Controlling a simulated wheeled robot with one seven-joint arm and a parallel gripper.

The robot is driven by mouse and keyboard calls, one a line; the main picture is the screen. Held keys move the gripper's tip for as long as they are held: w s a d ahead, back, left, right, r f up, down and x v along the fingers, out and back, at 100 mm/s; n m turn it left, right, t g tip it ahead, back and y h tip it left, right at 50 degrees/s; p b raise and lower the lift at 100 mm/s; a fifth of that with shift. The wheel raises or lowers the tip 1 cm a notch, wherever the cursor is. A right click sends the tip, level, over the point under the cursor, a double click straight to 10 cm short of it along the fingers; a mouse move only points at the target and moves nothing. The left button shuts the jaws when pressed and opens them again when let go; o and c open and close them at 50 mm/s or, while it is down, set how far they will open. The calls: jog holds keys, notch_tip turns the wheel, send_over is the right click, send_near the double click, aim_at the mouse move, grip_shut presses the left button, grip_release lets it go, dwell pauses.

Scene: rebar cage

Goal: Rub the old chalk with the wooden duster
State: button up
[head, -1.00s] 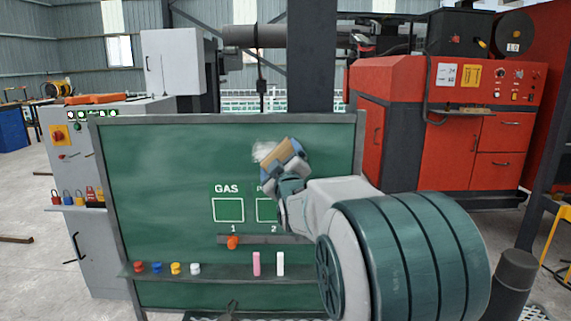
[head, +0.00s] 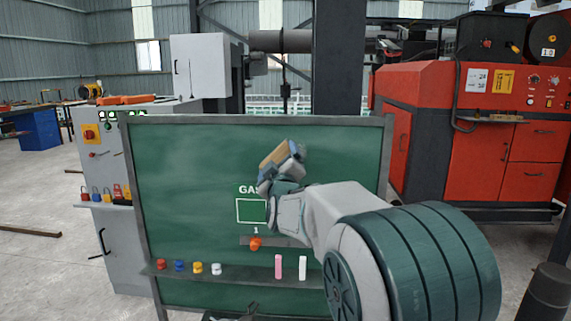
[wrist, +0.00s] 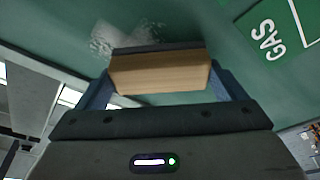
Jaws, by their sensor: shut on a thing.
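The wooden duster (head: 277,154) is a light wood block with a dark pad, held in my gripper (head: 284,162) in front of the upper part of the green chalkboard (head: 190,165). In the wrist view the jaws are closed on both ends of the duster (wrist: 160,75), its dark pad toward the board. The old chalk is a whitish smudge (wrist: 122,36) just beyond the duster's edge in the wrist view. In the head view my gripper and the duster hide it. I cannot tell whether the pad touches the board.
The board's ledge (head: 240,271) carries coloured magnets or knobs and a pink (head: 278,266) and a white stick (head: 302,268). An orange knob (head: 255,244) sits under the GAS box (head: 252,211). A grey cabinet (head: 110,240) stands left, a red machine (head: 440,130) right.

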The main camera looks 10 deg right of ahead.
jog(key=shift+r, duration=0.6)
jog(key=shift+d+f, duration=0.15)
jog(key=shift+d, duration=0.1)
jog(key=shift+s+d+b, duration=0.3)
jog(key=shift+d+b, duration=0.4)
jog(key=shift+d, duration=0.1)
jog(key=shift+s+d+b, duration=0.25)
jog(key=shift+d+b, duration=0.4)
jog(key=shift+d, duration=0.1)
jog(key=d+b, duration=0.1)
jog(key=s+d+b, duration=0.1)
jog(key=d, duration=0.1)
jog(key=shift+s+d+b, duration=0.25)
jog(key=shift+d+b, duration=0.2)
jog(key=shift+d, duration=0.4)
jog(key=shift+s+d+b, duration=0.25)
jog(key=shift+d+b, duration=0.15)
jog(key=shift+d, duration=0.45)
jog(key=shift+b, duration=0.4)
